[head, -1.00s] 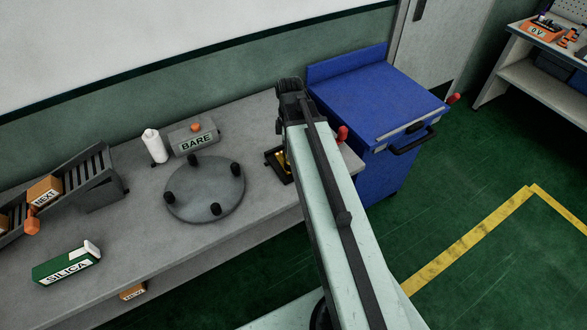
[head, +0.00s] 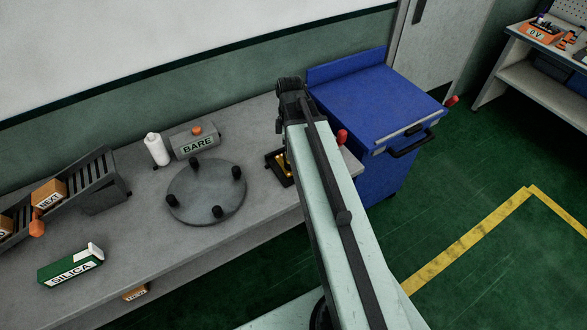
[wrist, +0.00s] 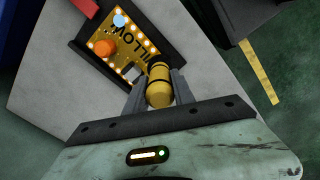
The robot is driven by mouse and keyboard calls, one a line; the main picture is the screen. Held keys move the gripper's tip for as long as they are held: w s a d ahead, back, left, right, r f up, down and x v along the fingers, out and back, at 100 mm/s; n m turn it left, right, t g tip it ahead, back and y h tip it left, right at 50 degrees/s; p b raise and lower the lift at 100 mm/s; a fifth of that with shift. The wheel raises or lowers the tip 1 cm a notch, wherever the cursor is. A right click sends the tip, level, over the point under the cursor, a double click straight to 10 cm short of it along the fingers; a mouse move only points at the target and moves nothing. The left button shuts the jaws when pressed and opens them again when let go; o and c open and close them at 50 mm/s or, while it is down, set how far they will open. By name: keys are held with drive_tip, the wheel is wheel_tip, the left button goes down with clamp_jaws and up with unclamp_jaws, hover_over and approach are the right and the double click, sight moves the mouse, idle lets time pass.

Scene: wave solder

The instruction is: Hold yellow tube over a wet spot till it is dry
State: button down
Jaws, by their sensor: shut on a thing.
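My gripper (wrist: 157,80) is shut on the yellow tube (wrist: 160,94) in the wrist view. The tube's far end points at the lower right part of a yellow board (wrist: 127,70) marked with dark letters and several bright dots. A pale blue round spot (wrist: 120,20) shows near the board's top edge, apart from the tube; I cannot tell whether it is wet. The board lies in a black tray (wrist: 176,42). In the head view, my arm hides the gripper, tube and part of the tray (head: 274,160).
Left of the tray on the bench (head: 130,235) stand a round plate with black posts (head: 205,190), a white bottle (head: 156,149), a grey BARE box (head: 195,142), a SILICA box (head: 70,265) and a chute (head: 95,180). A blue cabinet (head: 365,100) stands right.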

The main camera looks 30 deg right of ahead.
drive_tip(key=shift+r+p, duration=2.65)
drive_tip(key=shift+r, duration=0.4)
drive_tip(key=shift+f, duration=0.1)
